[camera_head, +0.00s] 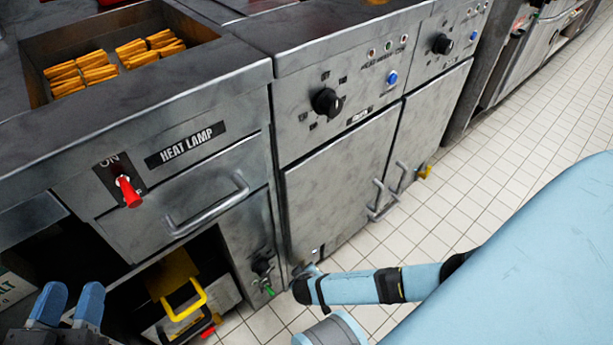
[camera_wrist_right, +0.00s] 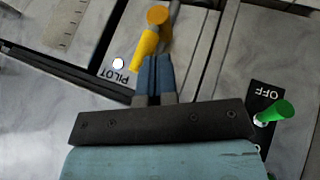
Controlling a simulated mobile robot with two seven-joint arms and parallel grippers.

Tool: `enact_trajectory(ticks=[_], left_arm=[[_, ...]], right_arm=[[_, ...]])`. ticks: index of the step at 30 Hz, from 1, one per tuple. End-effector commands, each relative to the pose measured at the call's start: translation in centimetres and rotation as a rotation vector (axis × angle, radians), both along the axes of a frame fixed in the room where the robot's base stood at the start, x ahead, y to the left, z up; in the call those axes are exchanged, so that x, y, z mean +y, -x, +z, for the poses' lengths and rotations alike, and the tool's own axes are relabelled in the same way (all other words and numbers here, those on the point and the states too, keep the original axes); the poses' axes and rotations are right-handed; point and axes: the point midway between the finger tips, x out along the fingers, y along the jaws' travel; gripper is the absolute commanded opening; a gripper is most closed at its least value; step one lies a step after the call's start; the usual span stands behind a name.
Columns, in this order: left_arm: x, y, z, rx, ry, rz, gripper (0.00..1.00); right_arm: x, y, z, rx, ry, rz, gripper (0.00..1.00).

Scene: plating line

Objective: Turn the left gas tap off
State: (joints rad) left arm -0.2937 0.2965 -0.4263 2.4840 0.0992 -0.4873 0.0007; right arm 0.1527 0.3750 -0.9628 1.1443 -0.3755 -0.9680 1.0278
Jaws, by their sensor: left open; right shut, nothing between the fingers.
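The left gas tap (camera_wrist_right: 146,44) is yellow and shows in the right wrist view near the word PILOT and a lit white dot. Its handle slants down and left from a round knob. In the head view my right gripper and arm hide it. My right gripper (camera_wrist_right: 153,58) is shut and empty, its fingertips at the handle's lower part; I cannot tell whether they touch. In the head view it (camera_head: 309,270) is low by the cabinet's left door. My left gripper (camera_head: 68,303) is open and empty at the lower left.
Another yellow tap (camera_head: 425,172) is under the right cabinet door. A green lever (camera_wrist_right: 274,112) by an OFF label stands close to my right gripper. Door handles (camera_head: 376,205) stick out above my right arm. A red heat lamp switch (camera_head: 128,192) is at the left. The tiled floor at right is clear.

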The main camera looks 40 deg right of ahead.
Motion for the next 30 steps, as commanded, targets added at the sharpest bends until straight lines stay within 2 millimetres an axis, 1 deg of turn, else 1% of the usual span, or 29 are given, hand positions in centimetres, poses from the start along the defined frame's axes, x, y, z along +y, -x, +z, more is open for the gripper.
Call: enact_trajectory(ticks=[12,17,30], left_arm=[[0.12,-0.14,0.23,-0.007,-0.009,-0.003,0.43],[0.05,-0.08,0.65,0.011,0.001,-0.008,0.43],[-0.31,0.69,-0.05,0.087,0.04,-0.007,0.43]], right_arm=[[-0.06,0.03,0.06,0.001,-0.009,-0.001,0.0],[-0.32,0.04,0.31,0.005,-0.07,-0.003,0.0],[-0.71,0.0,0.36,0.016,-0.195,-0.003,0.0]])
